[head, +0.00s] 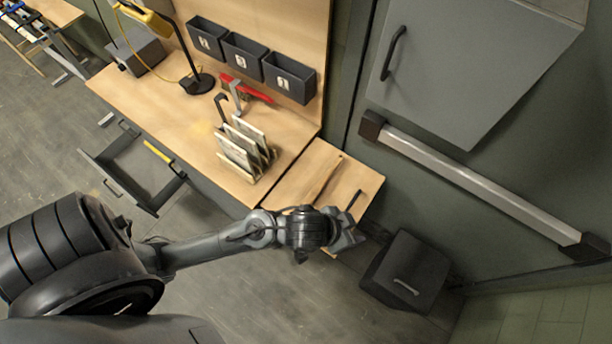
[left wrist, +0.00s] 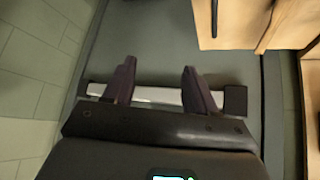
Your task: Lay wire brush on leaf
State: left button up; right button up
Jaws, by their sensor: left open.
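The leaf (head: 308,172) is a pale wooden panel at the right end of the workbench. It also shows at the top of the left wrist view (left wrist: 235,25). A thin dark bar (head: 353,200) lies near the leaf's right edge and shows in the left wrist view (left wrist: 214,18); it may be the wire brush, but it is too small to be sure. My left gripper (head: 350,236) is just off the leaf's front right side. Its two fingers (left wrist: 158,72) are apart with nothing between them. My right gripper is not in view.
The workbench (head: 195,130) carries a rack of upright plates (head: 240,150) and a lamp (head: 198,83). An open drawer (head: 125,180) holds a yellow item (head: 157,152). A dark box (head: 405,270) stands right of my gripper, below a wall rail (head: 470,180).

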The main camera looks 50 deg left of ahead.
pick_arm(q)
jog(key=s+a+f+n+g+y, duration=0.1)
jog(key=s+a+f+g+y, duration=0.1)
jog(key=s+a, duration=0.8)
jog(key=shift+s+a+f+g, duration=0.45)
jog(key=shift+a+g, duration=0.2)
jog(key=shift+g, duration=0.15)
jog(key=shift+w, duration=0.1)
